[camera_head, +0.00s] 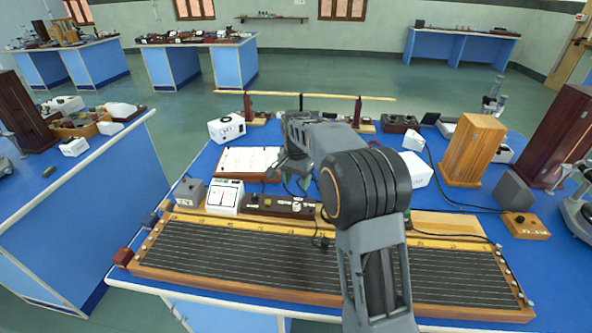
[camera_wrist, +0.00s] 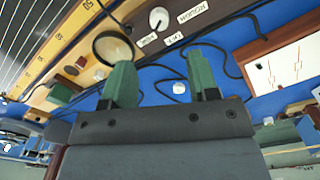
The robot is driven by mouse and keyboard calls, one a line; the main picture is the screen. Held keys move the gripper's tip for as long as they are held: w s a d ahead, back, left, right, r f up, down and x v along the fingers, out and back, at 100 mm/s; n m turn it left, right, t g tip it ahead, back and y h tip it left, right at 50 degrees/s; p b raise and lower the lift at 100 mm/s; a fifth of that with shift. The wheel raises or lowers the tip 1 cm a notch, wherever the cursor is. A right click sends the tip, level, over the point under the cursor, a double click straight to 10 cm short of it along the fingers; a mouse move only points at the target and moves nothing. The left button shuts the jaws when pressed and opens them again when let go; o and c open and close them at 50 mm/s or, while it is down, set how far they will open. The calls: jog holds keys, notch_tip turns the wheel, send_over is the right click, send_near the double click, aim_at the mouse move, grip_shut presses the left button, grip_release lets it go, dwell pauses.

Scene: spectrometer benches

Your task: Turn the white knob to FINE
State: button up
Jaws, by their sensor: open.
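The white knob (camera_wrist: 158,19) is at the top middle of the wrist view, on a dark brown board, with small white labels beside it. One label (camera_wrist: 192,12) seems to read ROUGH and another (camera_wrist: 173,38) OFF; a third (camera_wrist: 147,40) is too small to read surely. A dark mark shows on the knob, but its setting is not clear. My gripper (camera_wrist: 161,77) is open and empty, its two green fingers apart from the knob, which shows beyond them. In the head view the dark board (camera_head: 279,207) lies behind the wire board, and my arm partly hides the gripper (camera_head: 290,170).
The long wire board (camera_head: 230,249) lies along the bench front. A white meter (camera_head: 225,197) and a grey box (camera_head: 191,192) stand left of the dark board. Black cables cross the blue bench top.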

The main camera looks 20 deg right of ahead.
jog(key=shift+r, duration=2.05)
